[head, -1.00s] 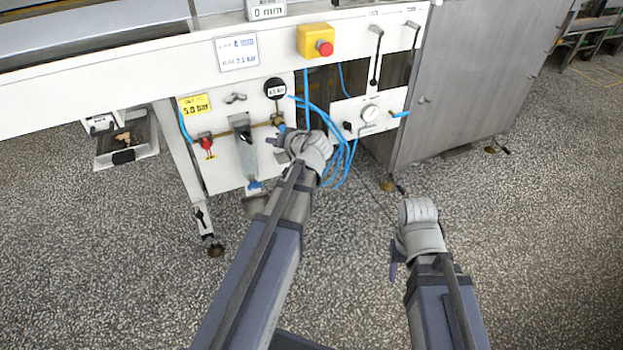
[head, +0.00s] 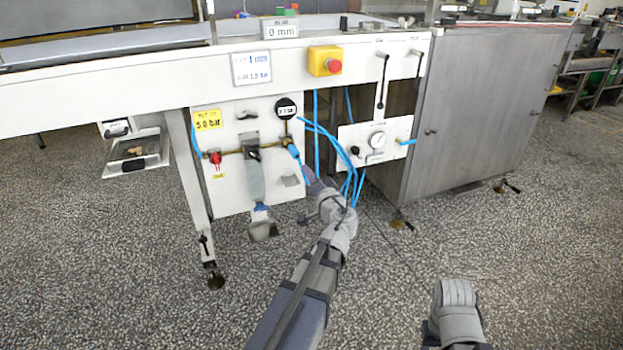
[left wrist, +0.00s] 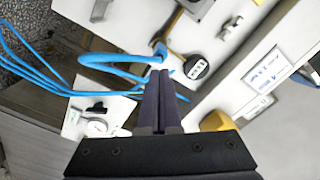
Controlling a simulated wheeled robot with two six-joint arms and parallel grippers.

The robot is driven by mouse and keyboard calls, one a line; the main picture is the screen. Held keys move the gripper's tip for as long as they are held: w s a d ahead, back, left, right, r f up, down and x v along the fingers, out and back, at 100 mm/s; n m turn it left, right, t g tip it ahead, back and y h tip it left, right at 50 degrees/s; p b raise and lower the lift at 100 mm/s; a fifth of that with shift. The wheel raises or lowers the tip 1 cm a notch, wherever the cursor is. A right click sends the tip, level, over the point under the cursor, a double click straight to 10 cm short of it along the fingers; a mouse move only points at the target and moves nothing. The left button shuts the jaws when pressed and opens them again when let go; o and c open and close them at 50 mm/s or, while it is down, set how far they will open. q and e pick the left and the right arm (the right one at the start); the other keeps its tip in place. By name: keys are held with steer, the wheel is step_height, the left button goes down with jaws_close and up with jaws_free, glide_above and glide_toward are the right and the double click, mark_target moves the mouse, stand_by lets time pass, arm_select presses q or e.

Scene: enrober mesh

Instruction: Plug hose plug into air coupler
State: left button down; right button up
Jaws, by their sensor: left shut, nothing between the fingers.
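The air coupler is the brass fitting (head: 287,141) at the right end of the brass line on the white panel. A blue hose plug (head: 293,152) sits at its lower end, in line with it; I cannot tell whether it is locked. In the left wrist view the blue plug (left wrist: 160,49) meets the brass, and its hose (left wrist: 110,60) loops left. My left gripper (head: 306,174) is shut and empty just below the plug; its fingertips (left wrist: 160,74) show close to the hose end. My right gripper (head: 428,329) is low at the right, its fingers mostly hidden.
A round black gauge (head: 286,109) is above the coupler, and a red valve (head: 215,158) is left on the panel. Several blue hoses (head: 349,175) hang right of my left gripper, before a smaller gauge panel (head: 377,140). A grey cabinet (head: 480,110) stands right; the floor in front is open.

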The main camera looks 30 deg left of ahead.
mark_target(297, 157)
arm_select(q)
steer(key=shift+w, duration=0.1)
steer(key=shift+x, duration=2.95)
steer(key=shift+w+a, duration=0.25)
steer(key=shift+a, duration=0.1)
steer(key=v, duration=1)
steer(key=shift+s+d, duration=0.25)
steer(key=shift+d, duration=0.05)
steer(key=shift+a, duration=0.1)
